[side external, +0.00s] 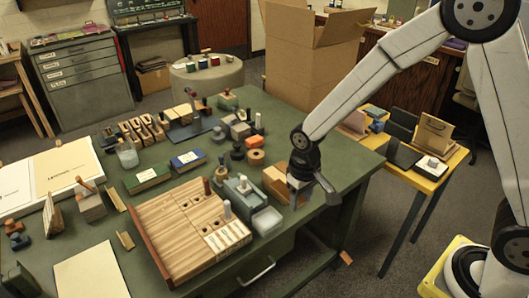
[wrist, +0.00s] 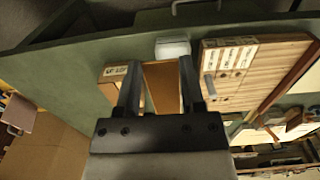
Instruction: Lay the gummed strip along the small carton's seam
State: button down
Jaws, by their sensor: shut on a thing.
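My gripper (side external: 313,194) is low over the right end of the green table. In the wrist view its two fingers (wrist: 160,76) stand apart, one on each side of an orange-brown box (wrist: 162,92), and are shut on it. In the side view an orange-brown box (side external: 274,180) shows just left of my gripper, partly hidden by it; it looks like the same one. I cannot tell for certain that it is the small carton, and I see no seam on it. I cannot make out the gummed strip in either view.
A slatted wooden board (side external: 185,232) and a clear white tub (side external: 267,222) are close by on the green table (side external: 345,165). A yellow side table (side external: 437,182) and a large open carton (side external: 310,65) stand beyond.

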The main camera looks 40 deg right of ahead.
jog(key=shift+s+d+r, duration=0.1)
jog(key=shift+s+r, duration=0.2)
jog(key=shift+s, duration=0.3)
jog(key=shift+s+d+r, duration=0.1)
jog(key=shift+s+r, duration=0.15)
jog(key=shift+s, duration=0.4)
jog(key=shift+s+d+r, duration=0.1)
jog(key=shift+s+r, duration=0.2)
jog(key=shift+s, duration=0.3)
jog(key=shift+w, duration=0.1)
jog(key=w+d, duration=0.5)
jog(key=d, duration=0.1)
jog(key=shift+d+r, duration=0.25)
jog(key=shift+r, duration=0.2)
jog(key=shift+d, duration=0.1)
jog(key=d, duration=0.2)
jog(key=s+d+r, duration=0.1)
jog(key=d, duration=0.1)
jog(key=shift+w+f, duration=0.1)
